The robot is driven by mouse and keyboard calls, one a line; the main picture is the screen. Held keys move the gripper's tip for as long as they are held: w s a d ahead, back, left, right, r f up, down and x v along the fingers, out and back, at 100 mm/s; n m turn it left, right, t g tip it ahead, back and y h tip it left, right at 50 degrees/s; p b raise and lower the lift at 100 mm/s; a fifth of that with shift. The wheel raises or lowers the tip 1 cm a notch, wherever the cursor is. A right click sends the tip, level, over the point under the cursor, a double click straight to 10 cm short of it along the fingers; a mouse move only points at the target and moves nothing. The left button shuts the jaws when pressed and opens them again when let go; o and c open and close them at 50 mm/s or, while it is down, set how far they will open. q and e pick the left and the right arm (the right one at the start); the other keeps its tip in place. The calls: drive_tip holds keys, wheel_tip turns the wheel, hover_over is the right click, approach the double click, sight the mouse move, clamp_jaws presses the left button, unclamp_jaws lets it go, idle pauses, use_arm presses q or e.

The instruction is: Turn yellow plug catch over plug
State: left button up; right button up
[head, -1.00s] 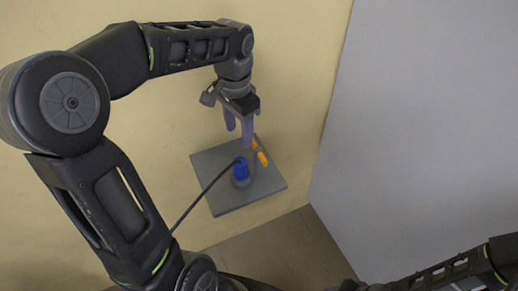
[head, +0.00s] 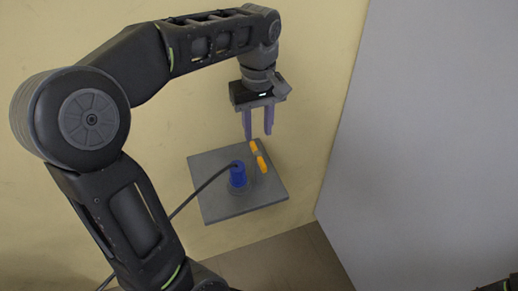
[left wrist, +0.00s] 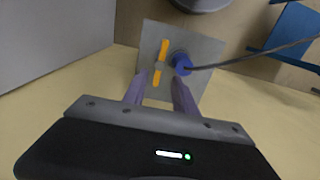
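The yellow catch (head: 258,157) stands on the grey socket plate (head: 220,205), beside the blue plug (head: 238,175), whose black cable runs off to the lower left. The plug sits on the plate, apart from the catch. My left gripper (head: 259,137) is open and empty, with purple fingers above the plate's upper edge, close to the catch. In the left wrist view, the yellow catch (left wrist: 160,62) and the blue plug (left wrist: 182,63) show just beyond the two spread fingers (left wrist: 157,90). My right gripper is not in view.
The plate is fixed to a yellow wall (head: 330,80). A grey wall (head: 430,120) stands to the right, and a brown floor (head: 285,262) lies below. The cable crosses the space left of the plug. A blue object (left wrist: 292,35) shows at the right of the left wrist view.

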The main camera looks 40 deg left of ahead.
sight(258, 154)
use_arm(q)
drive_tip(key=shift+f, duration=0.15)
wheel_tip(258, 154, down, 8)
drive_tip(key=shift+r, duration=0.25)
idle(0.3)
clamp_jaws()
idle(0.4)
